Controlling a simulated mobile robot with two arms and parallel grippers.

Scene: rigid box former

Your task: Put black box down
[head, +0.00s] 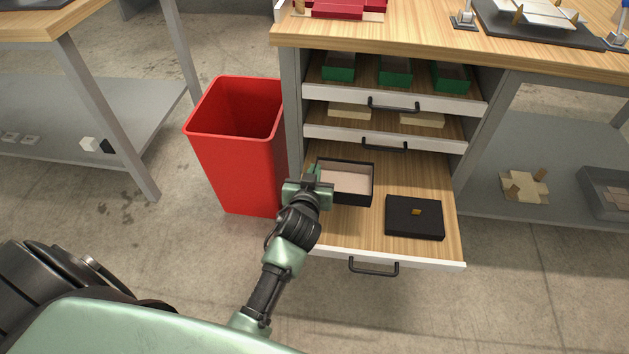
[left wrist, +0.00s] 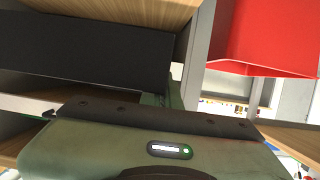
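The open black box (head: 372,186) has a pale inside and is at the left of the pulled-out bottom drawer (head: 335,229). It looks level and is low over the drawer floor; I cannot tell whether it rests there. My left gripper (head: 313,179) is at the box's left wall and appears shut on it, though the fingertips are partly hidden. In the left wrist view a dark side of the box (left wrist: 85,50) lies close to the gripper. My right gripper is not in view.
Upper drawers hold green boxes (head: 395,71) and pale pieces (head: 422,119). A red bin (head: 238,150) stands left of the drawers. Drawer floor is clear behind the boxes.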

